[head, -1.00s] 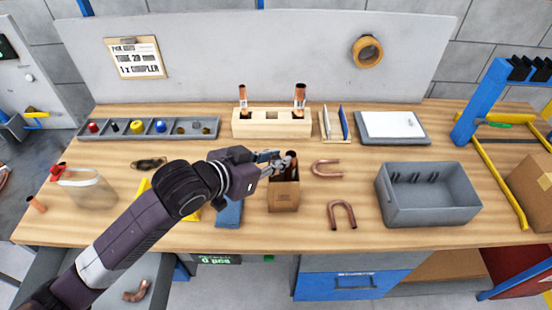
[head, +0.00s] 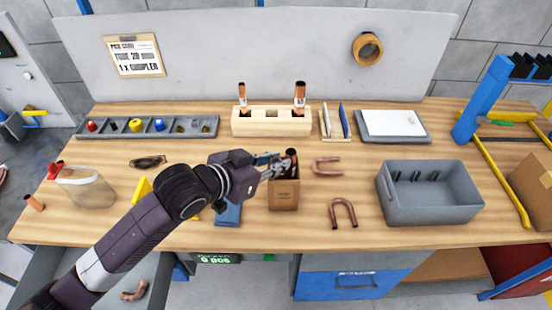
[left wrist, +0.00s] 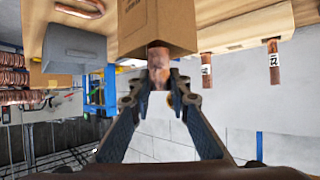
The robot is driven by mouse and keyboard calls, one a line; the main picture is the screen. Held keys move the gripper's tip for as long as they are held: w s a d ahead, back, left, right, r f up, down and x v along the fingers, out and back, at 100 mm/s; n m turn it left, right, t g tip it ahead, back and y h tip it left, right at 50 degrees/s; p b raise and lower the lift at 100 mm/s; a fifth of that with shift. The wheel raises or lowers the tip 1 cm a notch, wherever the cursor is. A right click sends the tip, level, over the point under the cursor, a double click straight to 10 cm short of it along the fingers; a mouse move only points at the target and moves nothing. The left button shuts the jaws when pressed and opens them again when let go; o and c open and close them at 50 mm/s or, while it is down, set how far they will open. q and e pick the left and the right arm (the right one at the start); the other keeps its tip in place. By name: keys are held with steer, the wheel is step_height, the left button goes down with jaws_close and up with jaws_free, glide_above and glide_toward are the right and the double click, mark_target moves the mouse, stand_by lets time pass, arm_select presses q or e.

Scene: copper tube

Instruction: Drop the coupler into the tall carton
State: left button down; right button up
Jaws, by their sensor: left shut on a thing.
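The tall carton (head: 284,197) is a small open brown box near the bench's front middle. It also shows upside down in the left wrist view (left wrist: 157,27). My left gripper (head: 282,164) comes in from the left at the carton's mouth. It is shut on the copper coupler (head: 291,154), a short tube with a dark open end, held roughly upright at the mouth. In the left wrist view the coupler (left wrist: 158,62) sits between the fingertips and overlaps the carton's rim. I cannot tell how far its lower end reaches into the carton. My right gripper is out of view.
Copper U-bends (head: 343,214) and a grey bin (head: 428,205) lie right of the carton. A wooden block (head: 271,127) holding tubes stands behind. A blue item (head: 229,214) lies close left. Bare bench shows around the U-bends.

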arm_select(q)
steer(key=c, duration=1.7)
jaws_free()
steer(key=shift+c, duration=0.2)
steer(key=shift+a, duration=0.1)
steer(key=v, duration=1.2)
steer(key=shift+f, duration=0.1)
